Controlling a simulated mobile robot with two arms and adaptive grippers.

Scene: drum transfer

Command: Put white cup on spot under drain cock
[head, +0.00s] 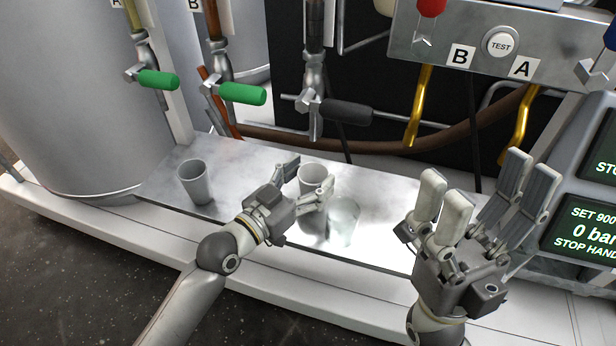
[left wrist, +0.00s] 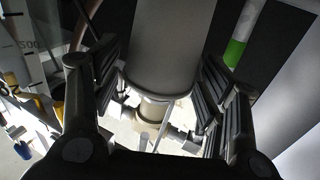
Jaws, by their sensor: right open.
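A pale cup (head: 312,174) is upright at the metal shelf, below the cock with the black handle (head: 345,110). My left gripper (head: 308,180) has its fingers on both sides of this cup. The left wrist view shows a grey cup wall (left wrist: 168,45) filling most of the space between the fingers; whether they press on it is unclear. Another pale grey cup (head: 196,184) stands upright further left on the shelf. A faint see-through cup shape (head: 344,222) is right of the left gripper's fingers. My right gripper (head: 478,205) is open and empty, pointing up at the right.
The metal shelf (head: 245,165) has bare room between the left cup and my left gripper. Two cocks with green handles (head: 158,80) (head: 242,93) hang over its left part. A control panel (head: 590,225) is at the right, near my right gripper.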

